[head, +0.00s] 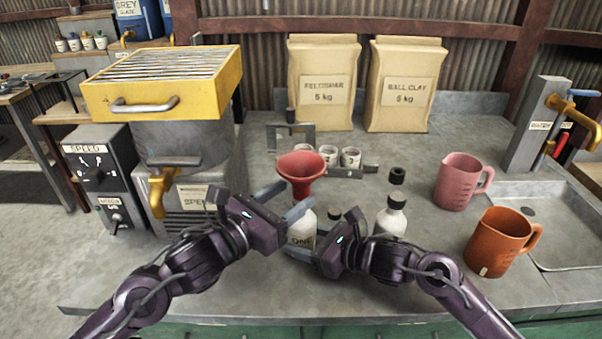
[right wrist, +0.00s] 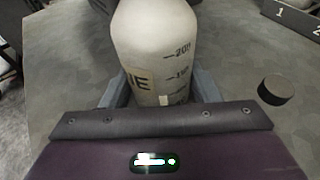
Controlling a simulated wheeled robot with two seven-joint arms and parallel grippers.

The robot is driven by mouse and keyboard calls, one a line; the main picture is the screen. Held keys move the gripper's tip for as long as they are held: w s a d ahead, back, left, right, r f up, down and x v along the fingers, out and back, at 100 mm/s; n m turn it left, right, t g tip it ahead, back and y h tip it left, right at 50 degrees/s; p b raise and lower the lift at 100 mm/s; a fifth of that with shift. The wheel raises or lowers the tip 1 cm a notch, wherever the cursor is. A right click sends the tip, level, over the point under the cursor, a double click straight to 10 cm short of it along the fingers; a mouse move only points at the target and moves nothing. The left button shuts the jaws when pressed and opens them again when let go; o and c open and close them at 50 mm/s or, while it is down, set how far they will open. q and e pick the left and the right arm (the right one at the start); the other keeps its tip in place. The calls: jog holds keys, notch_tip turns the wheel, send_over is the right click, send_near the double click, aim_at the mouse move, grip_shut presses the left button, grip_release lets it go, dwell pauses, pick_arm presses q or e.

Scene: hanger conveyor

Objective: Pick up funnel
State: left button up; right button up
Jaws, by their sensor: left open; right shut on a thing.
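The red funnel (head: 302,168) stands upright, wide mouth up, directly above a white bottle (head: 301,230) in the head view. Its spout points down toward the bottle's neck; the left fingers partly hide where they meet. My left gripper (head: 284,200) is open, its fingers at the height of the funnel's lower part. I cannot tell whether they touch it. My right gripper (head: 313,236) is shut on the bottle's body. The right wrist view shows the graduated bottle (right wrist: 157,50) between the fingers; the funnel is out of that view.
A second white bottle (head: 390,219) stands right of my right gripper, near a black cap (right wrist: 276,90). Pink (head: 460,182) and orange (head: 502,242) jugs stand farther right by the sink (head: 560,225). Small labelled cups (head: 350,157) are behind. A yellow-topped machine (head: 165,85) stands left.

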aim_at(295, 192)
pick_arm(q)
jog(key=x, duration=0.3)
jog(key=shift+w+d, duration=0.3)
jog(key=c, duration=1)
notch_tip(295, 192, up, 10)
jog(key=shift+r, duration=0.1)
jog(key=shift+c, duration=0.2)
pick_arm(e)
jog(key=o, duration=0.9)
jog(key=shift+c, duration=0.2)
